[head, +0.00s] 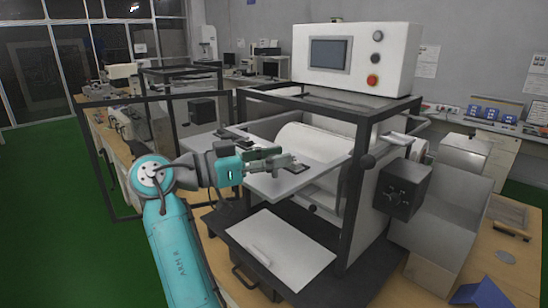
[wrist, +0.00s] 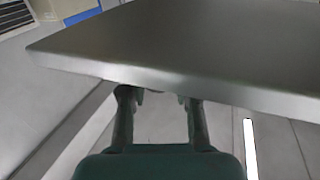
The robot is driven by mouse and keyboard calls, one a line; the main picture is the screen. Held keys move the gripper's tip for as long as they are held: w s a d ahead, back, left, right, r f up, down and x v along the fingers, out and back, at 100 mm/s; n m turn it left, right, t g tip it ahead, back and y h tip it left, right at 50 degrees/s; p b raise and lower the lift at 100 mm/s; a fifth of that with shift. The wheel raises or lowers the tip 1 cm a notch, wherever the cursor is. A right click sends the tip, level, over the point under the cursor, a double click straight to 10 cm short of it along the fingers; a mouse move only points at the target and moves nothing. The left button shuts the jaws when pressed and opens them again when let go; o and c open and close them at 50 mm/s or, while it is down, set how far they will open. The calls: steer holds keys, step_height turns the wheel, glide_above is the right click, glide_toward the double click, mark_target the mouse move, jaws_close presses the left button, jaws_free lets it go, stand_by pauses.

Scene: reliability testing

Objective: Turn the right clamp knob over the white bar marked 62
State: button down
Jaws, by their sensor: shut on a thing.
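My gripper (head: 294,163) is at the right part of the flat grey plate (head: 262,184) on the front of the machine. It is beside a small dark clamp piece (head: 320,170) at the plate's right end. In the wrist view, the two fingers stand apart, and their tips go out of sight behind the edge of a broad grey slab (wrist: 190,45). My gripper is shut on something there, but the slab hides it. I cannot make out the knob's shape or the number 62 in either view. Another dark clamp piece (head: 232,134) sits farther left.
A white roller (head: 310,142) lies behind the plate, inside a dark frame. A control box (head: 350,55) with a red button stands on top. A black box (head: 403,188) sticks out at the right. A lower tray (head: 275,250) holds a white sheet.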

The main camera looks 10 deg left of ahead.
steer(key=shift+m+g+h, duration=0.5)
steer(key=shift+m+g, duration=0.1)
steer(key=shift+g, duration=0.2)
steer(key=shift+f+g, duration=0.1)
steer(key=shift+g, duration=0.2)
steer(key=c, duration=0.8)
jaws_free()
steer(key=v, duration=1.1)
steer(key=shift+s+a+f, duration=0.15)
steer(key=shift+s+a, duration=0.05)
steer(key=shift+a, duration=0.2)
steer(key=shift+a, duration=0.1)
